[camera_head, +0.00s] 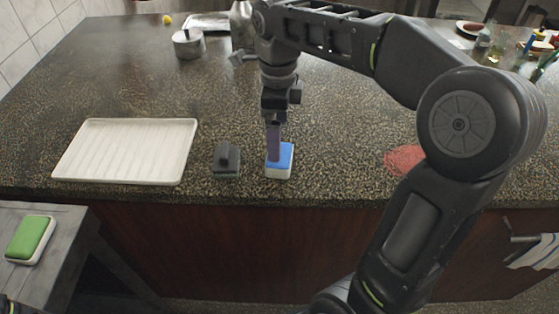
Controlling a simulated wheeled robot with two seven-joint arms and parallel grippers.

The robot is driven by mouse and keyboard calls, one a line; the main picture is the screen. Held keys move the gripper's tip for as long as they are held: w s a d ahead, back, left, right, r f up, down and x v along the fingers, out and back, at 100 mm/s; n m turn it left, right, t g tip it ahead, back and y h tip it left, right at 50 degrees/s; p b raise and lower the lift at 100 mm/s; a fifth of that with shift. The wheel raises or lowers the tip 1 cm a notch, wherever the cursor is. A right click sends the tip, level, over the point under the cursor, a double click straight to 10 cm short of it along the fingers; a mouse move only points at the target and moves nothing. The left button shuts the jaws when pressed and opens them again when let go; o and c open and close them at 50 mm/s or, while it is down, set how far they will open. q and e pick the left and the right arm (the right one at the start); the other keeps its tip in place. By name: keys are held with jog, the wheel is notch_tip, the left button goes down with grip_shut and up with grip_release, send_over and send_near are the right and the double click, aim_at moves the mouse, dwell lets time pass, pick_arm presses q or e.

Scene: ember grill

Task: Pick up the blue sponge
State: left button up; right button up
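The blue sponge (285,163), blue on top and white below, sits on the dark speckled counter near its front edge. My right arm comes in from the right and reaches over the counter. My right gripper (274,158) points straight down at the sponge, its finger in front of the sponge's left part. One finger covers the other in this view, so I cannot tell whether it is open or shut, or whether it touches the sponge.
A dark grey block with a handle (227,160) stands just left of the sponge. A white ridged tray (125,150) lies further left. A green sponge (30,238) lies on a grey side table. A red patch (403,160) is right. A metal pot (188,44) stands behind.

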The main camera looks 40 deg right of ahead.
jog(key=shift+r, duration=0.1)
jog(key=shift+f, duration=1.35)
jog(key=shift+s+f+p, duration=0.15)
jog(key=shift+f+p, duration=0.35)
jog(key=shift+f, duration=2.1)
jog(key=c, duration=1.3)
